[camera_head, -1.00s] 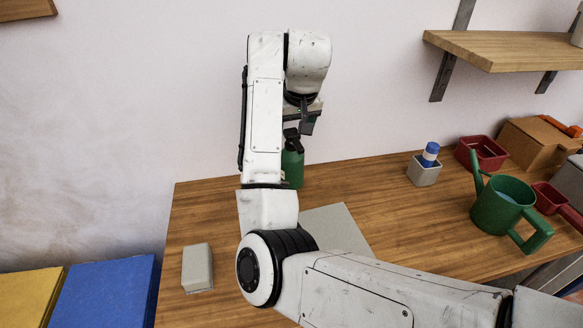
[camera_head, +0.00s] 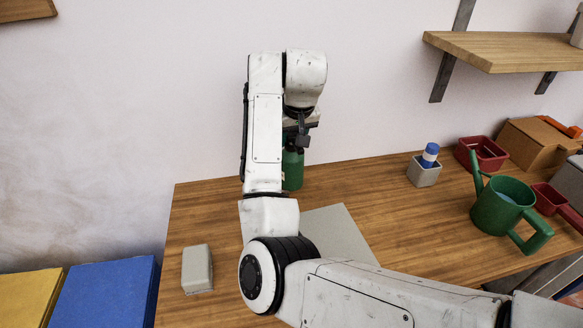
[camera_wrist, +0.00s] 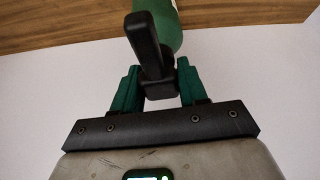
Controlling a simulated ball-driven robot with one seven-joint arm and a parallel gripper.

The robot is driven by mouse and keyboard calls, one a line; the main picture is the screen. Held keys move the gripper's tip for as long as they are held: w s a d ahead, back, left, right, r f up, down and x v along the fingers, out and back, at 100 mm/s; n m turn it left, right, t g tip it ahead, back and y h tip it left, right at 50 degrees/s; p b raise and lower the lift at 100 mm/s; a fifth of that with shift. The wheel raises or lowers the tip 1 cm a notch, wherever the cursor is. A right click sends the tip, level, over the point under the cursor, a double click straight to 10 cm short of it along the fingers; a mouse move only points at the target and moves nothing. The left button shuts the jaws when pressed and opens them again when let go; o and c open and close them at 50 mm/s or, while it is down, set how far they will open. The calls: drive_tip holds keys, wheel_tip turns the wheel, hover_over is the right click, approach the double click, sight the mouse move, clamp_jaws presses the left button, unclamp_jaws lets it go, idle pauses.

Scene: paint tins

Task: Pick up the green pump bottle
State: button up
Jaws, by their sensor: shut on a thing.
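The green pump bottle (camera_head: 292,170) with a dark pump head stands upright at the back of the wooden table, partly hidden by my arm. My gripper (camera_head: 299,132) is over its top, shut on the dark pump head. In the wrist view, the black pump head (camera_wrist: 152,60) sits between the green fingers of my gripper (camera_wrist: 157,86), and the green bottle body (camera_wrist: 170,22) shows beyond it. I cannot tell whether the bottle's base touches the table.
A grey mat (camera_head: 338,232) lies beside my arm, and a grey block (camera_head: 197,268) is at the front left. On the right are a grey cup with a blue-capped bottle (camera_head: 425,168), a red bin (camera_head: 482,154) and a green watering can (camera_head: 505,207). A wooden shelf (camera_head: 510,50) is above.

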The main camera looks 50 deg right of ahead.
clamp_jaws()
